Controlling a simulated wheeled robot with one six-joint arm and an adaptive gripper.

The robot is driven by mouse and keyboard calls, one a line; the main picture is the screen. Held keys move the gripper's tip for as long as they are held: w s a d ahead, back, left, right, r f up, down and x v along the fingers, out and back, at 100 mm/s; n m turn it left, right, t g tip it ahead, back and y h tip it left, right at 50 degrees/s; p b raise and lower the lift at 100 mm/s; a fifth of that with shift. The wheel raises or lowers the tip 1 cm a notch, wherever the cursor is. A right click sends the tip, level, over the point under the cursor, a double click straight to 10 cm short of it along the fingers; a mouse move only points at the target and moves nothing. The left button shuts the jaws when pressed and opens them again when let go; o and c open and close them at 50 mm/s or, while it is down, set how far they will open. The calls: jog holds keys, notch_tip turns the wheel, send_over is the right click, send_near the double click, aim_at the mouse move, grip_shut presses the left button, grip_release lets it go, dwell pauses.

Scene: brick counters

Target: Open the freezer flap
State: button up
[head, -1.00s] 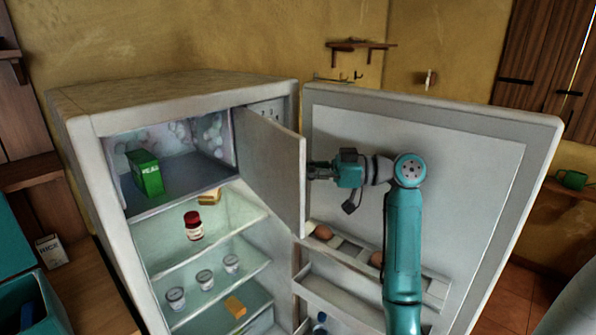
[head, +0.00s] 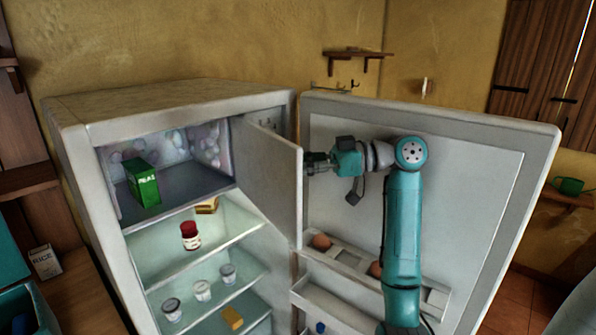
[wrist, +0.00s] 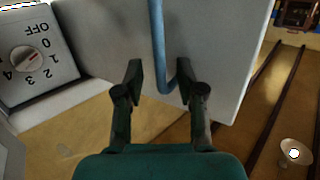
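The freezer flap (head: 268,180) stands swung wide open to the right of the freezer compartment (head: 180,185), inside the fridge. A blue bar handle (wrist: 157,40) on the flap shows in the wrist view. My gripper (head: 308,163) is at the flap's free edge in the head view, its fingertips partly hidden behind it. In the wrist view my gripper (wrist: 160,80) has its fingers spread on either side of the handle's bent end, with gaps on both sides. It holds nothing.
The fridge door (head: 460,150) stands open at right, close behind my arm, with eggs (head: 321,241) in its rack. A green box (head: 143,183) stands in the freezer. A red-capped jar (head: 190,236) and several small cups stand on the shelves below.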

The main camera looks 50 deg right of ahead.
jog(key=shift+t, duration=0.7)
notch_tip(320, 180, up, 7)
jog(key=shift+w+f, duration=0.15)
notch_tip(320, 180, down, 6)
jog(key=s+g, duration=0.1)
jog(key=g, duration=0.2)
jog(key=d+r, duration=0.1)
jog(key=d, duration=0.7)
jog(key=shift+s+n, duration=0.3)
jog(key=shift+s, duration=0.15)
dwell(0.3)
jog(key=shift+s, duration=0.1)
jog(key=shift+a+f, duration=0.1)
